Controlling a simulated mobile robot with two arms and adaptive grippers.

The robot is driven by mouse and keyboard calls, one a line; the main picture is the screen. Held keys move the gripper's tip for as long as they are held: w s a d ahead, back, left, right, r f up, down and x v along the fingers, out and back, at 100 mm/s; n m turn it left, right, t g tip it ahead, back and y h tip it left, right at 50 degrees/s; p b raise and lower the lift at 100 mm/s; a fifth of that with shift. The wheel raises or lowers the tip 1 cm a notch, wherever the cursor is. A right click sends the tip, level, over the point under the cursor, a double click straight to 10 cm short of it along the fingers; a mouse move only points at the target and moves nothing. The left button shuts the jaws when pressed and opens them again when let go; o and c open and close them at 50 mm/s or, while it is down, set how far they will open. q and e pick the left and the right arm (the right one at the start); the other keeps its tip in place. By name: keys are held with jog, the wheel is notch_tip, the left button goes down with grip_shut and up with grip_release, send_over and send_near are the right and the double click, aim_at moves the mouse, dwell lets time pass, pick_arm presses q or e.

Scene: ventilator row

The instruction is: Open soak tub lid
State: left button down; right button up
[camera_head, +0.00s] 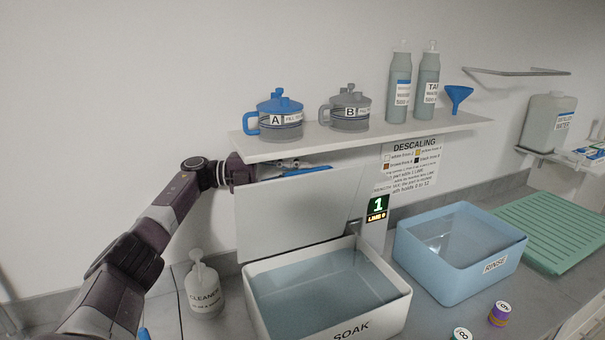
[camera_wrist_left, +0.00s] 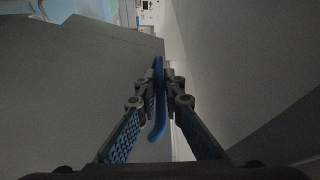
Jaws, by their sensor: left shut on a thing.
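The soak tub (camera_head: 262,306), white with a SOAK label, holds clear liquid and stands uncovered at the front. Its pale flat lid (camera_head: 295,213) stands raised, near upright, along the tub's back side below the shelf. A blue handle (camera_head: 307,171) shows at the lid's top edge. My left gripper (camera_head: 290,166) is at that edge, partly hidden by the lid. In the left wrist view, my left gripper's fingers (camera_wrist_left: 158,90) are closed on the blue handle (camera_wrist_left: 158,125), with the grey lid (camera_wrist_left: 70,95) beside it. My right gripper is not in view.
A shelf (camera_head: 370,138) with jugs A and B, two bottles and a blue funnel hangs just above the lid. A cleaner bottle (camera_head: 204,291) stands left of the tub. The blue rinse tub (camera_head: 460,274) and green drying mat (camera_head: 560,225) are to the right.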

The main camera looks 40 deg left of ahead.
pick_arm(q)
jog(key=shift+w+a+r, duration=0.1)
jog(key=shift+w+r, duration=0.05)
jog(key=shift+r, duration=0.2)
jog(key=c, duration=2.2)
grip_release()
jog(key=shift+c, duration=0.2)
jog(key=shift+o, duration=1)
jog(key=shift+d, duration=0.2)
jog(key=shift+f, duration=0.1)
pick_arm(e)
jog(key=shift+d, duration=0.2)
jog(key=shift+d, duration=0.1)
pick_arm(q)
jog(key=shift+f, duration=0.2)
